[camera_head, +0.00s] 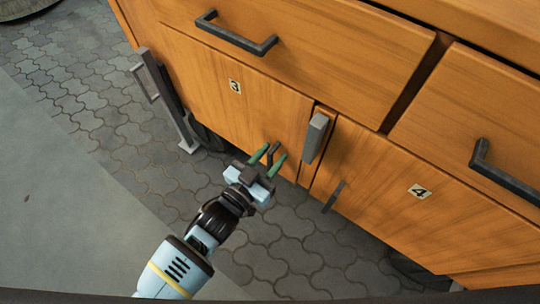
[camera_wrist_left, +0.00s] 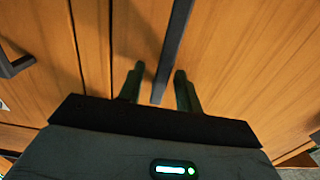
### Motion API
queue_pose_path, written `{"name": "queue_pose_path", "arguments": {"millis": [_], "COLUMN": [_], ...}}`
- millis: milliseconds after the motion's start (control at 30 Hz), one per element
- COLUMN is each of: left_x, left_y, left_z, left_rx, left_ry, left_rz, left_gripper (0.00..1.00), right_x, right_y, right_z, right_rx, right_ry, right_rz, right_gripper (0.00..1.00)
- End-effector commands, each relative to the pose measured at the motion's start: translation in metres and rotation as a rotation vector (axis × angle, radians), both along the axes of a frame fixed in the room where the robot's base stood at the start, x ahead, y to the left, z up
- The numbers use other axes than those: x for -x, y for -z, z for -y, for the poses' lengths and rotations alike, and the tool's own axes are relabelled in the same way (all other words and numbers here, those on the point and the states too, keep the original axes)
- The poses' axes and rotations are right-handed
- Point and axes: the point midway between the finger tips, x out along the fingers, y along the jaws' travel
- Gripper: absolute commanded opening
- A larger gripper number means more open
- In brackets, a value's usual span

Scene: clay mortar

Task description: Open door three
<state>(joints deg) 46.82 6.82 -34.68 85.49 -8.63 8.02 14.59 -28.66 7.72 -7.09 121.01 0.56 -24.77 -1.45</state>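Door three (camera_head: 210,100) is the wooden cabinet door with a small "3" label (camera_head: 235,87), and it looks closed. Its dark bar handle (camera_head: 274,150) sits near the door's lower right edge. My left gripper (camera_head: 268,160) is at this handle, with its green fingers apart. In the left wrist view, the handle (camera_wrist_left: 176,42) runs down between the two fingertips (camera_wrist_left: 159,85). A gap shows on both sides of the bar, so the fingers do not look closed on it. My right gripper is in neither view.
Door four (camera_head: 390,190) with its dark handle (camera_head: 334,196) is to the right. A grey block (camera_head: 316,138) projects between the doors. Drawers with dark handles (camera_head: 236,36) are above. A grey metal bracket (camera_head: 166,100) stands at the left corner. Paved floor (camera_head: 80,90) is clear.

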Motion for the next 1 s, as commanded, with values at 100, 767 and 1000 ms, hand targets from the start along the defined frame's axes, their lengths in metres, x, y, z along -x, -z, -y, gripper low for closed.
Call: {"name": "queue_pose_path", "arguments": {"millis": [100,767,1000], "left_x": [0.0001,0.0012,0.0086], "left_y": [-0.0002,0.0001,-0.0002], "left_z": [0.0000,-0.0011,-0.0080], "left_rx": [0.000,-0.001,-0.003], "left_ry": [0.000,0.002,0.021], "left_rz": [0.000,-0.001,-0.001], "left_gripper": [0.35,0.00,0.00], "right_x": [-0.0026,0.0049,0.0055], "right_y": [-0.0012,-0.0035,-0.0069], "right_z": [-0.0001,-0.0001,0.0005], "right_rx": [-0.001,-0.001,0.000], "right_ry": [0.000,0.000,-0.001], "right_rz": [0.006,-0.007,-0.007], "right_gripper": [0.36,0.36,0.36]}}
